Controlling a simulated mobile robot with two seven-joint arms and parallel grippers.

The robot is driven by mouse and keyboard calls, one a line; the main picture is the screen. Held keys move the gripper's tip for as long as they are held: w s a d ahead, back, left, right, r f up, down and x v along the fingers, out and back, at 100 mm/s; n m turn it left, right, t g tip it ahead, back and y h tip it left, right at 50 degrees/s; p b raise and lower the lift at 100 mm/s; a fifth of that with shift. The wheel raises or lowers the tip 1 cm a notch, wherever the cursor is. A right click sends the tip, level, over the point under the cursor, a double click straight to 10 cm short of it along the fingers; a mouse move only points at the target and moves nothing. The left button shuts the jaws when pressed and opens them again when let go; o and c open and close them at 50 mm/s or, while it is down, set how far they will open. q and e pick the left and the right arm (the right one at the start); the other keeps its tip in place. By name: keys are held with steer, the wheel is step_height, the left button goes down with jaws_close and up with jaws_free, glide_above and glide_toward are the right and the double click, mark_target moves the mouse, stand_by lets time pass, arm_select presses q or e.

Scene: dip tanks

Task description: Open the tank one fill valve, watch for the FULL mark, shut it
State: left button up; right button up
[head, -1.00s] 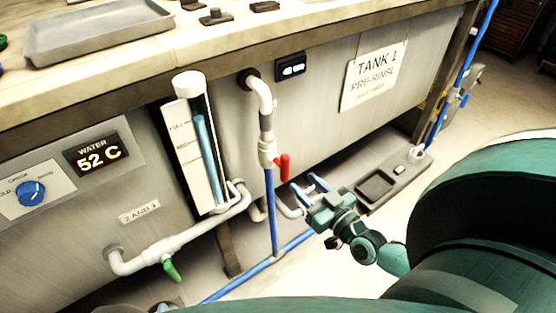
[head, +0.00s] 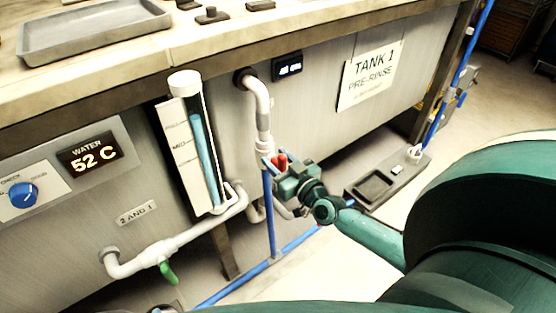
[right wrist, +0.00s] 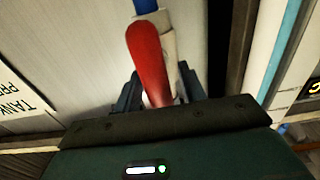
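The red fill valve lever (head: 282,160) stands roughly parallel to the white pipe (head: 263,98) on the tank one front (head: 325,100). Its lower part is hidden by my right gripper (head: 273,165). In the right wrist view the red lever (right wrist: 147,62) lies between my two fingers (right wrist: 160,92), which are spread on either side; contact is unclear. The sight gauge (head: 190,140) holds a blue column (head: 204,150) whose top is about level with the top mark, which seems to read FULL. My left gripper is not in view.
A green-handled valve (head: 168,272) sits on the lower white pipe. Blue pipes (head: 267,215) run below the red lever. A dark floor tray (head: 375,186) lies to the right. The water display (head: 90,157) reads 52 C. A grey tray (head: 90,32) rests on the bench top.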

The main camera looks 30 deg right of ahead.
jaws_close()
